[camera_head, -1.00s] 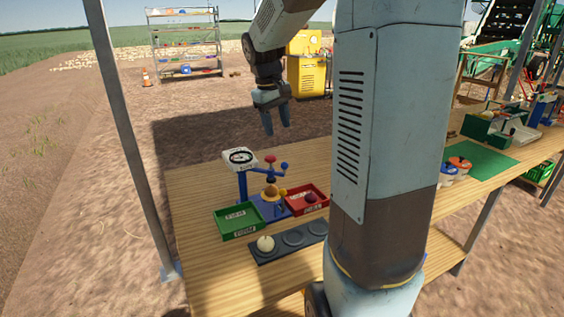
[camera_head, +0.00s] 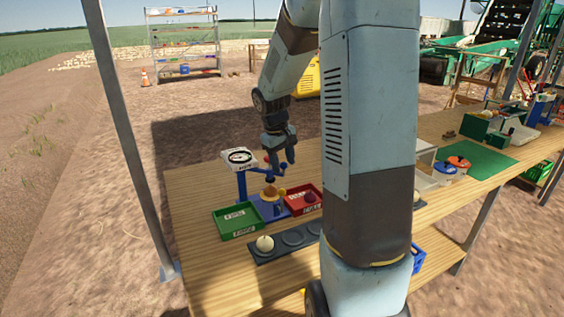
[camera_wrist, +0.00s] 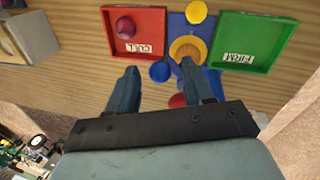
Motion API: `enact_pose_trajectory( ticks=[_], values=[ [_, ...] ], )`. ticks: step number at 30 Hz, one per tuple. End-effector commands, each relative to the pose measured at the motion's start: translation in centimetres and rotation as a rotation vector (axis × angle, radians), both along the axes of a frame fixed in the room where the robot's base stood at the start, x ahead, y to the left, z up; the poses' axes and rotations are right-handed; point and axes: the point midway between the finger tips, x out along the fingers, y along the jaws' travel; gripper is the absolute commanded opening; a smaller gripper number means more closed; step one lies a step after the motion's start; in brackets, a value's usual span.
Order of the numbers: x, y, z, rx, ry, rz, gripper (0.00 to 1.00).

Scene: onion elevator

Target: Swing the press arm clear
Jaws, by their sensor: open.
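The press (camera_head: 268,207) is a blue stand with a round white-faced gauge (camera_head: 239,157) on its left. A yellow-brown onion (camera_wrist: 186,47) sits in the press. The press arm ends in a blue ball (camera_wrist: 160,71), and a red knob (camera_wrist: 178,100) shows below it in the wrist view. My gripper (camera_head: 282,170) is open and empty above the press, its fingers pointing down. In the wrist view the blue ball appears between my fingertips (camera_wrist: 159,68). I cannot tell whether they touch it. In the head view my gripper hides much of the arm.
A green tray (camera_head: 238,233) marked FIRM is empty. A red tray (camera_head: 294,207) marked CULL holds a purple onion (camera_wrist: 125,27). A dark rack (camera_head: 263,257) in front holds a pale onion (camera_head: 264,243). A grey-white box (camera_wrist: 30,36) stands beyond the red tray.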

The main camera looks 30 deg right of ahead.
Motion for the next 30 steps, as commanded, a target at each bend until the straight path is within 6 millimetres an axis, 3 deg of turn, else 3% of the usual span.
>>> enact_pose_trajectory(
  ticks=[9,25,30],
  values=[
    [-0.01,-0.06,-0.21,0.000,0.000,0.000,0.51],
    [-0.01,-0.10,-0.18,0.000,0.001,-0.001,0.01],
    [-0.01,-0.11,-0.18,0.000,0.001,-0.001,0.00]
  ],
)
